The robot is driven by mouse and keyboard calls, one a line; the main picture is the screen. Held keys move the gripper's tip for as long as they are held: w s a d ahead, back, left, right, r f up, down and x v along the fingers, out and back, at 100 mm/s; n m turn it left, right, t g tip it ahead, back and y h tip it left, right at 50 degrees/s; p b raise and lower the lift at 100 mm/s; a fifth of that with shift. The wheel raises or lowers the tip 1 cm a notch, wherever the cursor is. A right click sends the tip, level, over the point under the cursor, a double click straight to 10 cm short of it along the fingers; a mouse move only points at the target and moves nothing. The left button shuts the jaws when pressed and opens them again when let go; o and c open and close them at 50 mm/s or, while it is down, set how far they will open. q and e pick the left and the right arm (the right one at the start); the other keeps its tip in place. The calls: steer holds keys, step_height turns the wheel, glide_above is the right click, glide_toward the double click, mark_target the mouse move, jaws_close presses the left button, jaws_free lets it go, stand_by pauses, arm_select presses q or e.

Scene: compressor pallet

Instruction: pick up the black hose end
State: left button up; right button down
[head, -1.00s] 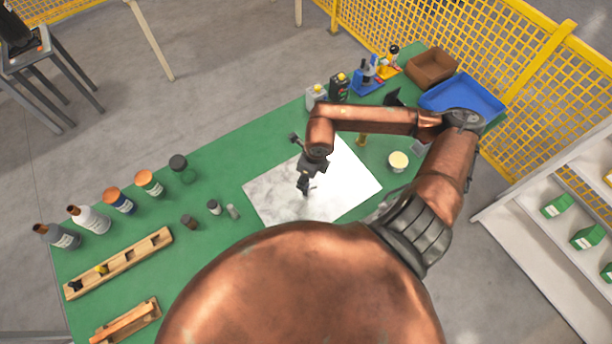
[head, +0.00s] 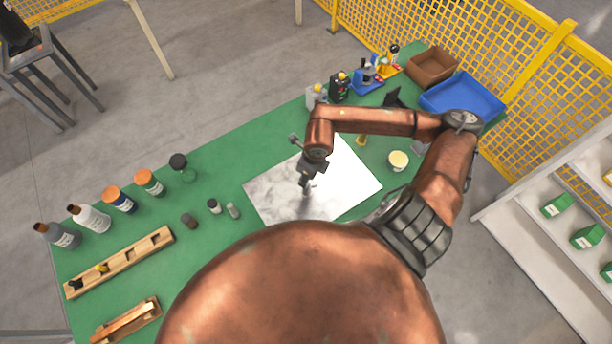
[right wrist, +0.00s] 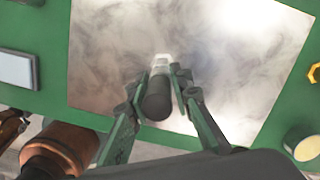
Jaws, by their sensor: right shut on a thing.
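My right gripper (right wrist: 162,95) is shut on the black hose end (right wrist: 157,98) in the right wrist view. The hose end is a dark cylinder with a pale, clear-looking tip, lying between the two fingers. In the head view my right gripper (head: 308,185) is over the pale metal sheet (head: 350,190) on the green table. The hose end is too small there to make out. I cannot tell whether it touches the sheet. My left gripper does not show.
Small jars (head: 189,221) and several bottles (head: 90,218) stand left of the sheet. Wooden racks (head: 120,262) lie at the lower left. A cream-topped tin (head: 398,160) stands right of the sheet. A blue tray (head: 462,97) and a brown bin (head: 431,65) are at the far right corner.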

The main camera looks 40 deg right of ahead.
steer(key=shift+r, duration=0.5)
step_height(320, 180, up, 2)
steer(key=shift+r, duration=0.15)
steer(key=s+a+r+p, duration=0.8)
steer(key=s+r+p, duration=0.1)
steer(key=s+p, duration=0.2)
steer(key=shift+s+r+p, duration=0.25)
steer(key=shift+r+p, duration=0.05)
steer(key=shift+r, duration=0.1)
